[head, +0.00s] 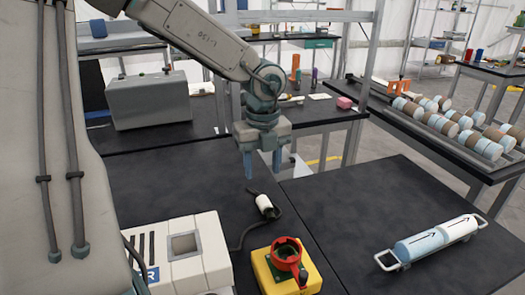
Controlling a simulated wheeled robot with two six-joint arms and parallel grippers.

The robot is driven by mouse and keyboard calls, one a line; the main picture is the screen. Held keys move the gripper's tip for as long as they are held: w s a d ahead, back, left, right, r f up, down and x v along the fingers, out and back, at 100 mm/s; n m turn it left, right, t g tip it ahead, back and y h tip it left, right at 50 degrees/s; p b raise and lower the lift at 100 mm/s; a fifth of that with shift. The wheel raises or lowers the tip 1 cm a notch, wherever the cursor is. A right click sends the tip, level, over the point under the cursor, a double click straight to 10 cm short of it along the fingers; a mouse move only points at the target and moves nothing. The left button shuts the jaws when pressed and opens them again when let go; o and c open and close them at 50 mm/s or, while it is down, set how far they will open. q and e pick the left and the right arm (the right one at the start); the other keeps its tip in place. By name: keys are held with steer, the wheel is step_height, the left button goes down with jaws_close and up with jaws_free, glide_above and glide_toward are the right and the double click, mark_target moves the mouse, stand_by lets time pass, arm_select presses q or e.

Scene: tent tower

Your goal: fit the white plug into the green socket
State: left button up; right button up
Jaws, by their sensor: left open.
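The white plug (264,204) lies on the black table, with a dark tip and a dark cable running from it toward the white box. My left gripper (263,165) points down above and slightly behind the plug. Its two blue fingers are apart and nothing shows between them. The socket unit (262,275) is a yellow box at the front, with a green plate (291,268) and a raised red ring-shaped part (287,250) on top. The socket opening itself is hard to make out. My right gripper is not in view.
A white box with a grey square panel (183,246) stands left of the yellow box. A white and light-blue cylinder in a handled carrier (430,243) lies on the right. The table between them is clear. A rack of several rollers (455,125) stands behind.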

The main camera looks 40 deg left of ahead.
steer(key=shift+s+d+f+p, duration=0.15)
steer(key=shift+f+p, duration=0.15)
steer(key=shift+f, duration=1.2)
